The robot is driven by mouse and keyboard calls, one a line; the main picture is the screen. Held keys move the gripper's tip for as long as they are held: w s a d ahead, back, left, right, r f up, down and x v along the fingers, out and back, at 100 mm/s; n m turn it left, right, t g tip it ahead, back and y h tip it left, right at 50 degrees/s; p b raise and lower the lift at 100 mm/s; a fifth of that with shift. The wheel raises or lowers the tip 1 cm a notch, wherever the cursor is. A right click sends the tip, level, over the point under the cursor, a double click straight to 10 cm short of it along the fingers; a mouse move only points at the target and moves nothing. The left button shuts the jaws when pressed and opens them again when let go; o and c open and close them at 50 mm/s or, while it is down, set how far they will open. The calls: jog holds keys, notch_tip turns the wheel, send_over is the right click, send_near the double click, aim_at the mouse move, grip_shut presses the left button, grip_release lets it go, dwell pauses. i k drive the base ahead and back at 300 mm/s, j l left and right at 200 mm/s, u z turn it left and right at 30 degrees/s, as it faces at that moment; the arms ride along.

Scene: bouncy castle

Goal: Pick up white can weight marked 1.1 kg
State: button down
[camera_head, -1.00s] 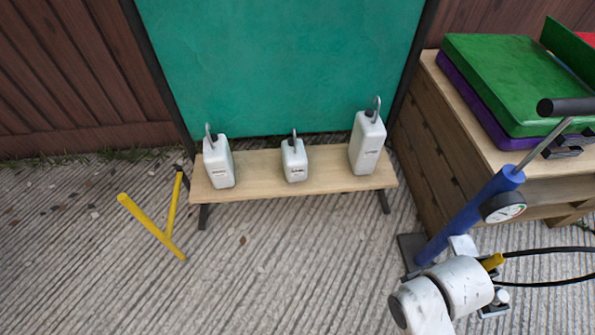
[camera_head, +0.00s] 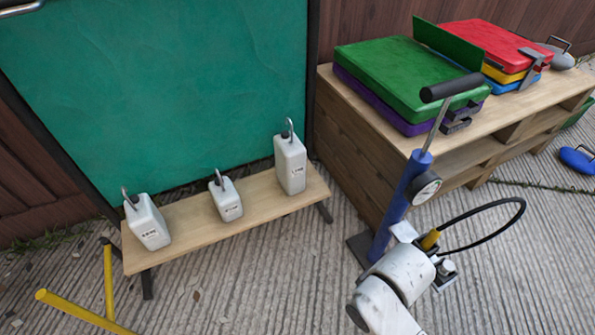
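Three white can weights with metal hooks on top stand upright on a low wooden bench. The left can (camera_head: 148,222) is medium-sized, the middle can (camera_head: 226,200) is the smallest, and the right can (camera_head: 291,165) is the tallest. Each has a dark printed mark on its front, too small for me to read, so I cannot tell which one says 1.1 kg. My white, worn arm (camera_head: 392,285) shows at the bottom right. My gripper (camera_head: 425,250) at its far end overlaps a yellow hose fitting, and its fingers are unclear. It is apart from all three cans.
The wooden bench (camera_head: 190,235) stands before a green panel (camera_head: 160,90). A blue pump (camera_head: 400,195) with gauge and black hose (camera_head: 510,225) stands to its right. Behind is a wooden platform (camera_head: 355,135) with coloured cases.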

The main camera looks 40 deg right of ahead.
aim_at(290, 154)
jog(key=i+j, duration=0.45)
jog(key=i, duration=0.15)
jog(key=i+j, duration=0.45)
jog(key=i+l+z, duration=0.05)
jog(key=i, duration=0.05)
